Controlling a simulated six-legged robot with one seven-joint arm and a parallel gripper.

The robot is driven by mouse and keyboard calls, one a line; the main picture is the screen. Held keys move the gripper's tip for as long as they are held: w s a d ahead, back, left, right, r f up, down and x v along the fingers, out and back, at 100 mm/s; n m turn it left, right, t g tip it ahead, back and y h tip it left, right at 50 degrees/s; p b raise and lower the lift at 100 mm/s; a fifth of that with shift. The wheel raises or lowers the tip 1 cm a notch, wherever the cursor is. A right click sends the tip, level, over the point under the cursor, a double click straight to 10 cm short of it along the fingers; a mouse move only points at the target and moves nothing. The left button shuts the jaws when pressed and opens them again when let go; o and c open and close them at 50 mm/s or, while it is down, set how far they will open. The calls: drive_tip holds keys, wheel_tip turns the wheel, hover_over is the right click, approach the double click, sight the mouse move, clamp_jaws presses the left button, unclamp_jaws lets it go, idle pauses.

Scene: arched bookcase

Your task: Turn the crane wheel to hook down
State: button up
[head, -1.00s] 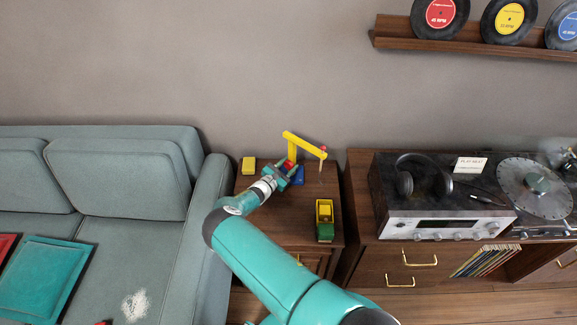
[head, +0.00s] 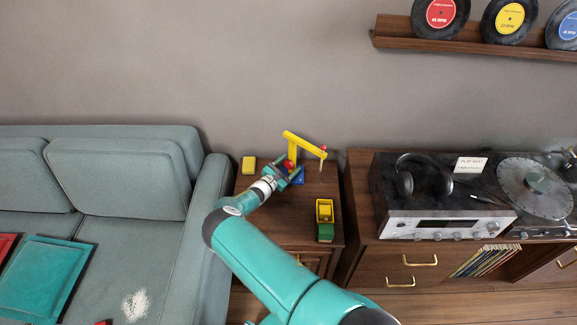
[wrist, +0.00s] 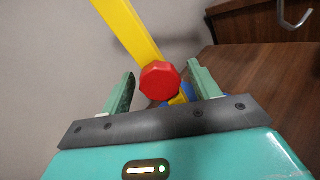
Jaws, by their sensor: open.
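The toy crane stands on the small wooden cabinet, with a yellow boom (head: 305,144) slanting down to the right and a blue base (head: 298,179). Its red wheel (head: 289,164) is at the mast; in the wrist view the faceted red wheel (wrist: 160,80) faces me below the yellow boom (wrist: 128,28). My gripper (head: 281,172) is at the crane's near left side. In the wrist view my gripper (wrist: 162,82) is open, with one finger on each side of the wheel and gaps showing. A grey metal hook (wrist: 296,14) hangs at upper right.
A yellow block (head: 249,164) lies at the cabinet's back left. A green and yellow toy truck (head: 325,222) stands at the front right. The sofa arm (head: 209,205) is close on the left; the stereo cabinet (head: 365,235) is on the right.

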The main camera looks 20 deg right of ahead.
drive_tip(key=v, duration=1.3)
drive_tip(key=shift+s+a, duration=0.25)
drive_tip(key=shift+a, duration=0.05)
drive_tip(key=n, duration=0.1)
drive_tip(key=d+n, duration=0.1)
drive_tip(key=shift+d+r+n, duration=0.1)
drive_tip(key=shift+d+n, duration=0.25)
drive_tip(key=shift+n, duration=0.05)
drive_tip(key=n, duration=0.1)
drive_tip(key=d+n+t, duration=0.1)
drive_tip(key=n, duration=0.1)
drive_tip(key=shift+w+n+y, duration=0.2)
drive_tip(key=shift+n+y, duration=0.1)
drive_tip(key=shift+y, duration=0.1)
drive_tip(key=x, duration=1.3)
drive_tip(key=shift+w+d, duration=0.15)
drive_tip(key=shift+w, duration=0.1)
drive_tip(key=c, duration=1)
drive_tip(key=shift+o, duration=0.2)
